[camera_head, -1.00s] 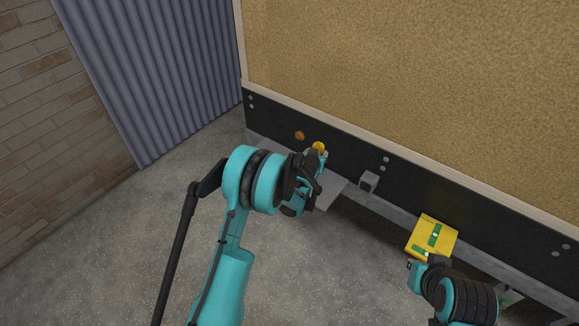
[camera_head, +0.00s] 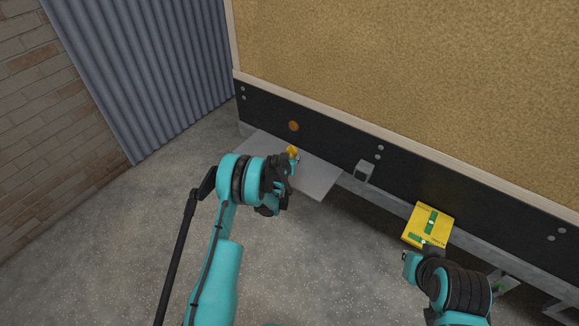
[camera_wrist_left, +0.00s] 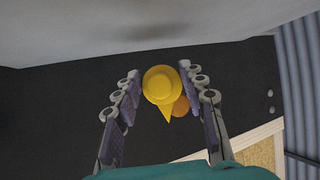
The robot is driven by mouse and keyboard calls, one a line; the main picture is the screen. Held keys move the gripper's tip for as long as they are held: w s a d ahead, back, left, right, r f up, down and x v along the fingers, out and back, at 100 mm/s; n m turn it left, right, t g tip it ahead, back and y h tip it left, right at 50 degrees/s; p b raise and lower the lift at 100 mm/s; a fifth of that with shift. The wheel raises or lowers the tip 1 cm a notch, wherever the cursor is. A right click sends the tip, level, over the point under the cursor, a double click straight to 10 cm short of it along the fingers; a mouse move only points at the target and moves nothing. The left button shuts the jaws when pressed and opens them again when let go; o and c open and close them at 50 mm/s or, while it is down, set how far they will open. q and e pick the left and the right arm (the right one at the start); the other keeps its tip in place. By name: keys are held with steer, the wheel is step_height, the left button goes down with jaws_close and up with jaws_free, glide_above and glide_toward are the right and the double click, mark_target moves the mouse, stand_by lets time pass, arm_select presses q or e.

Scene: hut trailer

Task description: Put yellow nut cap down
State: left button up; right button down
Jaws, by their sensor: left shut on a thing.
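The yellow nut cap (camera_head: 291,151) is held at the fingertips of my left gripper (camera_head: 287,162), above a grey plate (camera_head: 318,182) that juts from the trailer's black lower edge. In the left wrist view the round yellow cap (camera_wrist_left: 162,84), with a pointed tab, sits between the two finger pads of the left gripper (camera_wrist_left: 160,72). The contact itself is hard to make out. My right gripper (camera_head: 424,252) is at the lower right, at the lower edge of a yellow box; its fingers are too small to read.
An orange round marker (camera_head: 293,126) is on the black trailer strip (camera_head: 330,140) behind the cap. The yellow box (camera_head: 428,224) with green parts is at the right. A small grey bracket (camera_head: 364,171) stands right of the plate. Most of the plate's top is bare.

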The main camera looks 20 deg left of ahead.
arm_select(q)
step_height(320, 180, down, 4)
steer(key=shift+a+f+b, duration=0.15)
steer(key=shift+f+b, duration=0.05)
steer(key=shift+b, duration=0.85)
steer(key=shift+r, duration=0.15)
steer(key=shift+f, duration=0.2)
steer(key=o, duration=1.3)
steer(key=shift+r, duration=0.1)
